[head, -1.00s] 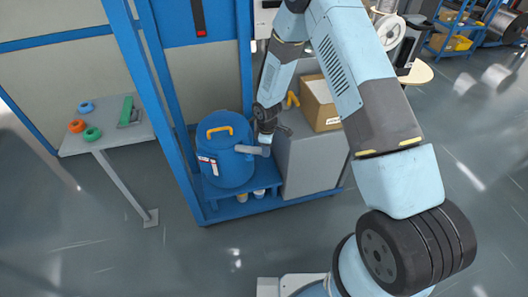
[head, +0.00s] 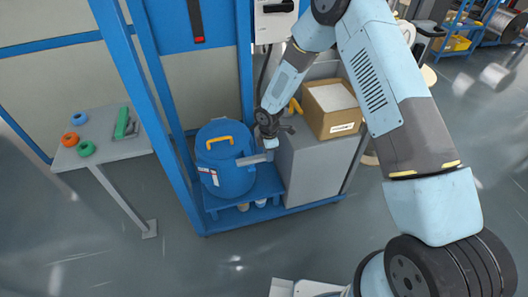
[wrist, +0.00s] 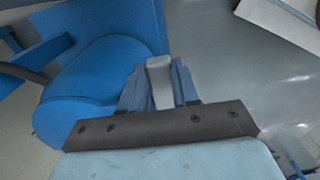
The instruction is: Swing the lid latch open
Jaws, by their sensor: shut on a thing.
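The blue drum (head: 228,180) stands upright on the blue frame's low shelf, with an orange handle (head: 219,140) on its lid. The lid latch (head: 251,159) is a light grey bar at the drum's right side, pointing right and slightly up in the head view. My gripper (head: 269,147) is at the bar's right end, beside the drum. In the wrist view my gripper (wrist: 160,75) has its two blue fingers on either side of the grey latch end (wrist: 159,68). The drum (wrist: 105,70) is at the left there. The latch's pivot is hard to make out.
A grey cabinet (head: 312,165) stands close to the right of the gripper, with an open cardboard box (head: 331,108) on top. Blue frame posts (head: 150,100) rise to the left of the drum. A side table (head: 100,150) with coloured rings is further left. The floor in front is clear.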

